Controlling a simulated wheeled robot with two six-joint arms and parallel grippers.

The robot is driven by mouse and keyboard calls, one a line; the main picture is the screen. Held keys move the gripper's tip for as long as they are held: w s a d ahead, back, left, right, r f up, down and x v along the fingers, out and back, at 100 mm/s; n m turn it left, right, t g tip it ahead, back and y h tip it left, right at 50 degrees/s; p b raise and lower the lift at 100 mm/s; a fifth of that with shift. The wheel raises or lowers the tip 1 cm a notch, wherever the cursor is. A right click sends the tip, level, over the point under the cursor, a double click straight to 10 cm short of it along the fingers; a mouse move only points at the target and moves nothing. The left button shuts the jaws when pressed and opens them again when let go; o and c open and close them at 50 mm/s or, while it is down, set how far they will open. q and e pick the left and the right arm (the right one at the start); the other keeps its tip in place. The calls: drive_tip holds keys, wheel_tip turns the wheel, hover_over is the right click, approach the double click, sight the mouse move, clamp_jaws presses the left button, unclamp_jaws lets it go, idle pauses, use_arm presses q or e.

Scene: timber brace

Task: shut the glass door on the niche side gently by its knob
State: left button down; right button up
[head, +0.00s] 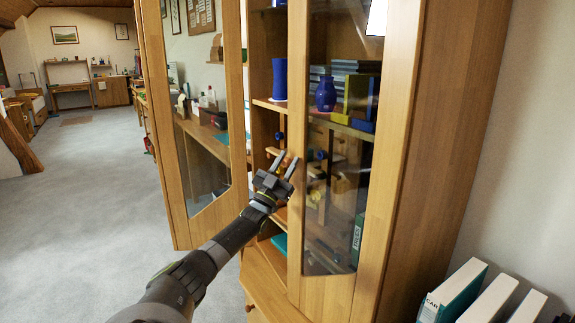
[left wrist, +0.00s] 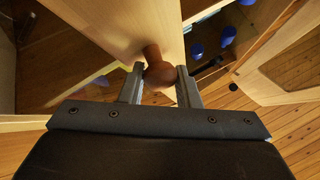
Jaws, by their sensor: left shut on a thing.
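A tall wooden cabinet has two glass doors. The right glass door (head: 298,230) stands partly open, and shelves show through its pane and in the gap to its left. Its round brown wooden knob (left wrist: 158,74) sits between the fingertips of my left gripper (left wrist: 160,88) in the left wrist view. My left gripper (head: 281,164) is shut on that knob at the door's left edge in the head view. My right gripper is out of view.
Blue vases (head: 325,94), books (head: 359,95) and small items stand on the cabinet shelves. Open grey carpet (head: 80,220) lies to the left.

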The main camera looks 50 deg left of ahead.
use_arm(q)
drive_tip(key=shift+a+r, duration=0.2)
drive_tip(key=shift+r, duration=0.3)
drive_tip(key=c, duration=1.4)
unclamp_jaws()
drive_tip(key=shift+c, duration=0.2)
drive_tip(key=o, duration=0.3)
drive_tip(key=shift+a, duration=0.25)
drive_tip(key=shift+o, duration=0.2)
drive_tip(key=shift+d, duration=0.1)
drive_tip(key=shift+f, duration=0.15)
